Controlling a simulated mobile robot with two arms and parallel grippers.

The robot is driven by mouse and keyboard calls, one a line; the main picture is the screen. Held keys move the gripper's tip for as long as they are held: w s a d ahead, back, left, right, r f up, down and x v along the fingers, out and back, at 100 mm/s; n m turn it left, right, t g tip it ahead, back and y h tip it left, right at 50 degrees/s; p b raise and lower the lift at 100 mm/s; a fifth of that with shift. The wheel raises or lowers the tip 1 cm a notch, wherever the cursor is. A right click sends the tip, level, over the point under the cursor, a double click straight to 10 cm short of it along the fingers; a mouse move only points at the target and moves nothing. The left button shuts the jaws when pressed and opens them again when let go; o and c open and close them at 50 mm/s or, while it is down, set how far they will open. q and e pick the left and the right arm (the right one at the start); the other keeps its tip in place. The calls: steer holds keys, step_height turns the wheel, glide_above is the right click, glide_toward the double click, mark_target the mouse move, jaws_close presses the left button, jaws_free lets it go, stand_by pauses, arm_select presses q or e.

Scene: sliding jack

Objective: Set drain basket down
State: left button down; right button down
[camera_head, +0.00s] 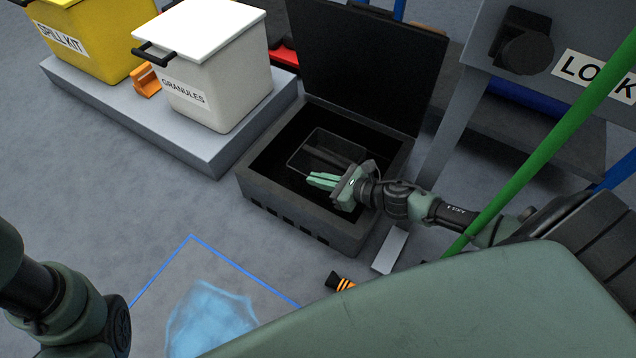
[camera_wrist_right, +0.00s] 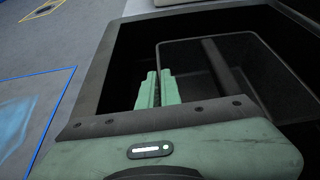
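The drain basket (camera_head: 316,145) is a dark, open-topped basket with a bar across it, inside the open black box (camera_head: 262,187). It also shows in the right wrist view (camera_wrist_right: 252,68). My right gripper (camera_head: 322,180) reaches into the box from the right, its pale green fingers at the basket's near edge. In the right wrist view my right gripper (camera_wrist_right: 158,88) has its fingers close together, with the basket's rim running between them. The basket's underside is hidden, so I cannot tell whether it touches the box floor. My left gripper is out of view; only my left arm shows at bottom left.
The box's raised lid (camera_head: 365,65) stands behind it. A white granules bin (camera_head: 215,85) and a yellow spill kit bin (camera_head: 95,40) stand on a grey platform (camera_head: 190,145). A green pole (camera_head: 545,145) crosses at right. A blue-outlined floor area (camera_head: 215,315) lies in front.

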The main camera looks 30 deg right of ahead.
steer(key=shift+r, duration=0.15)
steer(key=c, duration=1.6)
jaws_free()
steer(key=shift+f, duration=0.2)
